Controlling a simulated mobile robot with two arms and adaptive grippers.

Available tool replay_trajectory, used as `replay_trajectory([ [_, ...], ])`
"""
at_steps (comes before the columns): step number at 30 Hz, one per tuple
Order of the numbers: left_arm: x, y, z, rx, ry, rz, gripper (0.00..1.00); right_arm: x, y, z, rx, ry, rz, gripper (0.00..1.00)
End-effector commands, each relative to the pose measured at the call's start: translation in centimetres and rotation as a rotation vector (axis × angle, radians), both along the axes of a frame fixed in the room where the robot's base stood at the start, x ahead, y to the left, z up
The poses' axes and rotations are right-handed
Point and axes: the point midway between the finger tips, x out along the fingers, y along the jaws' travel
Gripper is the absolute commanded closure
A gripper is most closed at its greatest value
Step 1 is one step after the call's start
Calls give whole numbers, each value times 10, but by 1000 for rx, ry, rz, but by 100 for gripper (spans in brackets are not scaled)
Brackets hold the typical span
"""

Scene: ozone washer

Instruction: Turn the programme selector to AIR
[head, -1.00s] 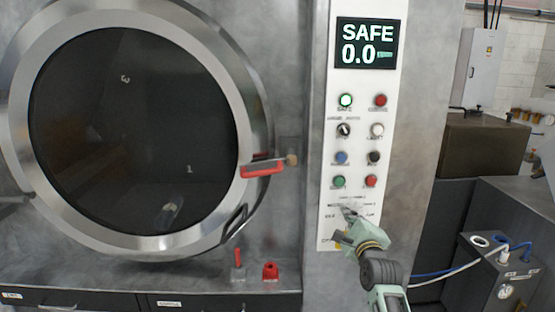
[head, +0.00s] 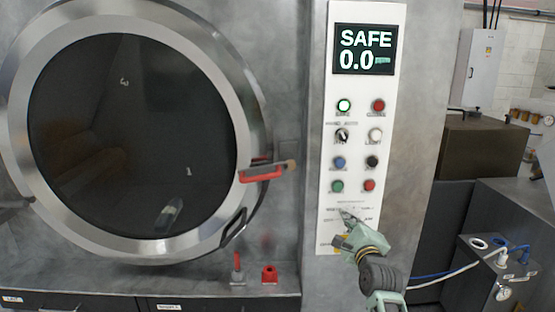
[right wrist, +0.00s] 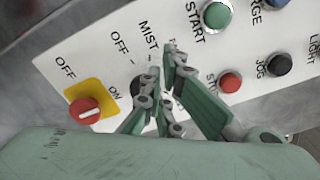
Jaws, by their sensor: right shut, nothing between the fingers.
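The programme selector is mostly hidden behind my right gripper's fingers. In the right wrist view a dark piece of its knob (right wrist: 137,86) shows beside the left finger, near the labels OFF and MIST. The AIR label cannot be read, nor can the knob's pointer. My right gripper (head: 347,213) is at the lower part of the white control panel (head: 367,92), its fingers shut and empty. In the right wrist view its fingertips (right wrist: 160,62) are over the selector area; I cannot tell whether they touch the knob. My left gripper is not in view.
A red switch (right wrist: 84,111) on a yellow plate is left of the fingers in the right wrist view. The green START button (right wrist: 217,14) and a red button (right wrist: 230,82) are close by. The display (head: 365,49) reads SAFE 0.0. A round door (head: 130,140) is at left.

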Motion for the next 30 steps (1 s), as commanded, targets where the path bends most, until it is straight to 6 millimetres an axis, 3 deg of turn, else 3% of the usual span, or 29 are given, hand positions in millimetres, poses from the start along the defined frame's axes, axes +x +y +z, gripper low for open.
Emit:
replay_trajectory([
  [3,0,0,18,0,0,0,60,-15,0,4,3,2,1,100],
  [12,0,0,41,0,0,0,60,-49,0,4,1,0,1,100],
  [25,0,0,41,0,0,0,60,-54,-1,1,-11,-3,2,100],
  [30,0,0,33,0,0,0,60,-53,-5,-4,-204,-10,4,100],
])
